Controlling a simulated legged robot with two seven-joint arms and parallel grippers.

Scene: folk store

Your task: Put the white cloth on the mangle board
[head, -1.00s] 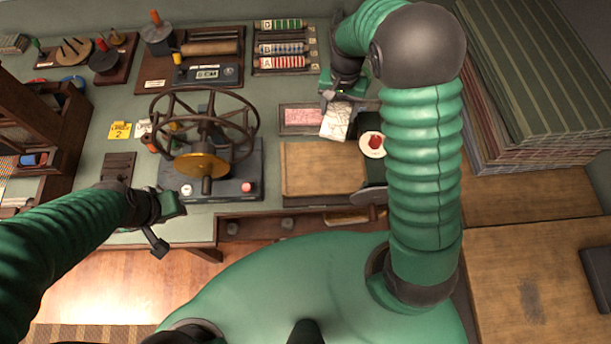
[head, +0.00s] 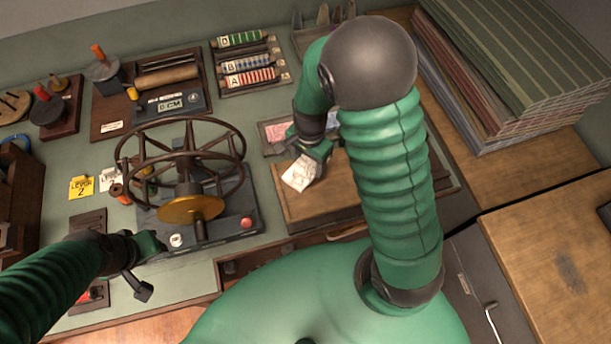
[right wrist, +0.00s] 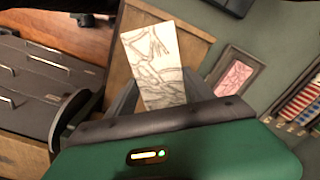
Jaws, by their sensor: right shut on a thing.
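The white cloth (head: 299,173), marked with grey lines, hangs from my right gripper (head: 310,160). The right gripper is shut on it, over the upper left part of a brown wooden board, which I take as the mangle board (head: 305,208). In the right wrist view the cloth (right wrist: 152,60) sticks out between the fingers, with the board (right wrist: 190,47) behind it. I cannot tell whether the cloth touches the board. My right arm hides the board's right part. My left gripper (head: 143,265) is at the lower left, near the wheel machine's base; its fingers are unclear.
A machine with a large spoked wheel (head: 180,150) stands left of the board. A pink panel (head: 274,132) lies behind the board. A rack of labelled tubes (head: 248,66) is at the back. Stacked striped textiles (head: 510,65) stand at right.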

